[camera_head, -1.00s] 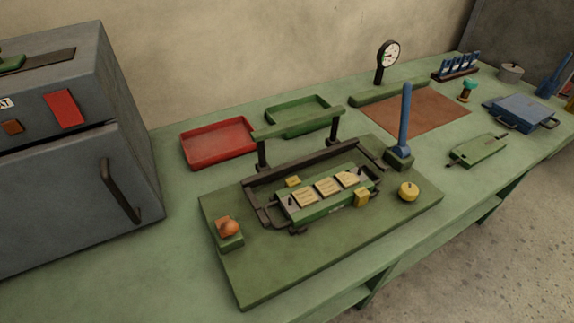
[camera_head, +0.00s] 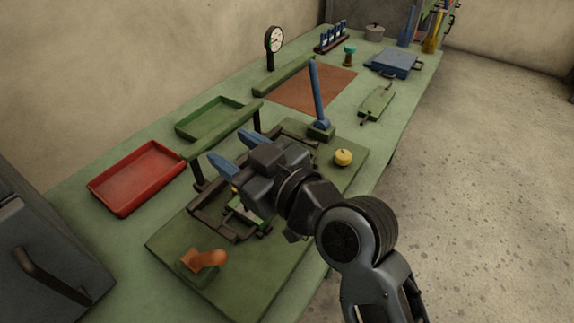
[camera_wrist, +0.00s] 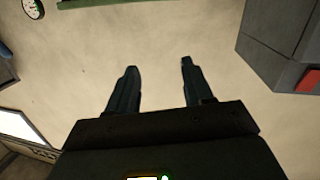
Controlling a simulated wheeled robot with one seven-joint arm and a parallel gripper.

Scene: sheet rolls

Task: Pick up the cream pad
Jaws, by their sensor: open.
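My gripper (camera_head: 228,146) is open and empty, raised over the press on the green base board (camera_head: 195,225). Its two blue fingers point toward the wall, and the wrist view shows nothing between the fingers (camera_wrist: 158,66). The press frame (camera_head: 210,220) is partly covered by my arm. Only a bit of the green carrier (camera_head: 240,213) in the frame shows below my gripper. The cream pads that lay on this carrier are hidden behind my gripper now.
A red tray (camera_head: 137,177) and a green tray (camera_head: 212,121) lie behind the press. A blue upright lever (camera_head: 318,92) and a yellow knob (camera_head: 343,157) stand to the right. A grey cabinet (camera_head: 40,245) stands at left.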

